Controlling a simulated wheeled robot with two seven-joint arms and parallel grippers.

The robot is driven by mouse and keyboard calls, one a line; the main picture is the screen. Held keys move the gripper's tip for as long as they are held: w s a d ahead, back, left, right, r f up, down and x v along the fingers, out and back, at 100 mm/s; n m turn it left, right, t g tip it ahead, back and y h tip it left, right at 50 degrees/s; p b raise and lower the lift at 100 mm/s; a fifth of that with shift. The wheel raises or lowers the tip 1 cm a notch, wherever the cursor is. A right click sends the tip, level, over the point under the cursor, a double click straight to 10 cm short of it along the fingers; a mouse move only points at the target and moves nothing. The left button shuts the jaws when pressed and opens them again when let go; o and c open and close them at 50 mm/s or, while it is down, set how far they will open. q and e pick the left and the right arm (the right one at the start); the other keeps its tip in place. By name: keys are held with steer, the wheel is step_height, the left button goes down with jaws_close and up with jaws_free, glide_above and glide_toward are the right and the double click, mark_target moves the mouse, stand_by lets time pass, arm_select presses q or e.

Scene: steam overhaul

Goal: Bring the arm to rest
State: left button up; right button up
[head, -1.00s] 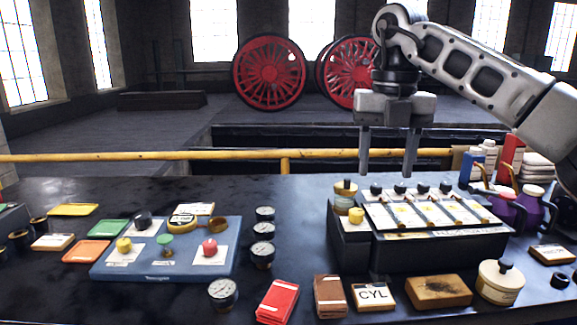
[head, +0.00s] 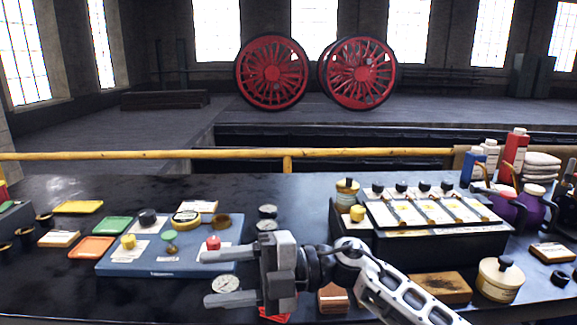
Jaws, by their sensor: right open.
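My right gripper (head: 222,275) is in the lower middle of the head view, low over the front of the dark workbench (head: 330,185). The fingers reach over the right front edge of the blue board (head: 150,268), close to the red knob (head: 213,243) in the picture. I cannot tell whether they touch anything. The gripper and wrist hide parts of the gauges, the red box and the brown box. My left gripper is not in view.
A black case with a row of valves (head: 440,255) stands right of my arm. A wooden block (head: 440,288), a cream pot (head: 500,280) and bottles (head: 514,155) are at the right. Colored plates (head: 92,247) lie at the left. A yellow rail (head: 130,155) runs behind the bench.

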steer(key=w+d+f+m+t+h, duration=0.1)
steer(key=d+f+m+t+h, duration=0.2)
steer(key=d+f+m+t, duration=0.6)
steer(key=d+f+m+t+h, duration=0.2)
steer(key=d+m+t+h, duration=0.1)
steer(key=m+t, duration=1.1)
steer(key=s+d+f+m+g+h, duration=0.4)
steer(key=s+d+f+m, duration=0.1)
steer(key=f, duration=0.4)
steer(key=s+d+f+m+g+h, duration=0.4)
steer(key=s+d+f+m, duration=0.1)
steer(key=s+f, duration=0.4)
steer(key=shift+s+d+f+g+h, duration=0.3)
steer(key=shift+s+d+g, duration=0.1)
steer(key=shift+s+d, duration=0.45)
